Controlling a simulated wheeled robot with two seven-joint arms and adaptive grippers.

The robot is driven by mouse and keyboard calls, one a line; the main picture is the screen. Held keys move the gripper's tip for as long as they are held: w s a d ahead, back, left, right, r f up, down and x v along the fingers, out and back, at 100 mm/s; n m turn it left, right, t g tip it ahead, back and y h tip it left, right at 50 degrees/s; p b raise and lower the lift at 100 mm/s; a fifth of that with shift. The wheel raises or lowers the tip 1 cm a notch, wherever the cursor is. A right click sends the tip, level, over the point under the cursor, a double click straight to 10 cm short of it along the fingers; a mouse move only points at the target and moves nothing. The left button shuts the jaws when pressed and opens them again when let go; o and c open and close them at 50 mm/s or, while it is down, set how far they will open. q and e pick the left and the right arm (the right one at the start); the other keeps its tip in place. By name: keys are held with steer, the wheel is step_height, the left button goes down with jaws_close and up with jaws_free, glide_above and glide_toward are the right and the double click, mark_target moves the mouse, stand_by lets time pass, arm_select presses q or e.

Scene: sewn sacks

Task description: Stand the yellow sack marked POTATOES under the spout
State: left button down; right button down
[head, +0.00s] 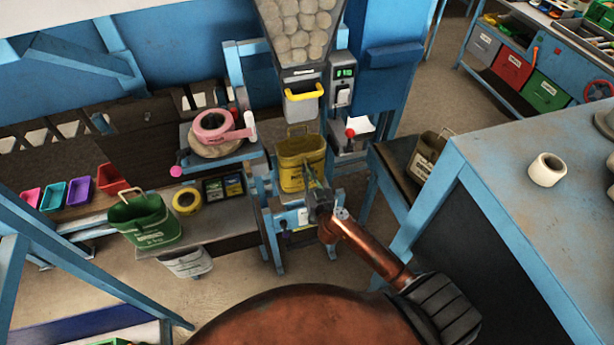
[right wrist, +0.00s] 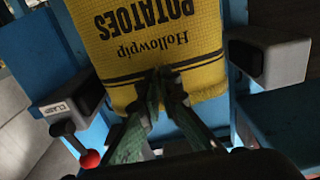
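The yellow sack (head: 292,172) stands roughly upright on a blue stand (head: 268,222), below the hopper's spout (head: 302,98) with its yellow handle. A gap separates its open top from the spout. In the right wrist view the yellow sack (right wrist: 165,40) fills the top, with POTATOES and Hollowpip upside down. My right gripper (head: 310,172) reaches the sack's near side. In the wrist view the fingertips of my right gripper (right wrist: 167,76) are close together against the sack and look shut on its fabric, though the contact is partly hidden. My left gripper is out of view.
Clamp blocks (right wrist: 75,100) flank the sack, with a red-knobbed lever (right wrist: 85,152). A green sack (head: 146,222) is on the left bench. Another sack (head: 428,155) is at the right. A blue-edged table (head: 510,190) bearing a white ring stands close on the right.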

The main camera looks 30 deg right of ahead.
steer(key=shift+f, duration=0.2)
stand_by(0.3)
steer(key=c, duration=2.2)
jaws_free()
steer(key=shift+f, duration=0.1)
steer(key=shift+o, duration=0.2)
steer(key=p+v, duration=0.4)
steer(key=v, duration=0.8)
steer(key=shift+s, duration=0.1)
